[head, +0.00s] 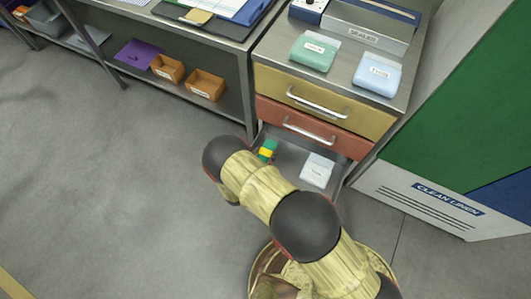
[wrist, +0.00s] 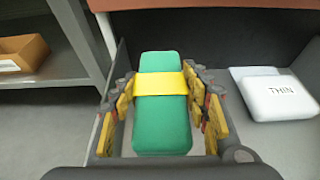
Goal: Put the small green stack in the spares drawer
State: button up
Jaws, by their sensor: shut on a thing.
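The small green stack (wrist: 161,125) is a green block with a yellow band around it. My gripper (wrist: 162,84) is shut on it, with fingers on both long sides. In the head view the green stack (head: 267,152) shows at the left part of the open bottom drawer (head: 288,153), partly hidden by my arm. In the wrist view the stack is between the grey drawer walls; I cannot tell if it touches the drawer floor. A white pack marked THIN (wrist: 279,98) lies in the drawer to the right.
Above the open drawer are a closed red drawer (head: 300,128) and a closed yellow drawer (head: 300,90). Green (head: 314,52) and pale blue (head: 377,74) packs lie on the cabinet top. Orange bins (head: 205,85) stand on a shelf to the left. A linen cabinet (head: 430,195) stands right.

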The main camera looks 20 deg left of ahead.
jog(key=shift+f, duration=0.2)
jog(key=shift+f, duration=0.35)
jog(key=o, duration=1.4)
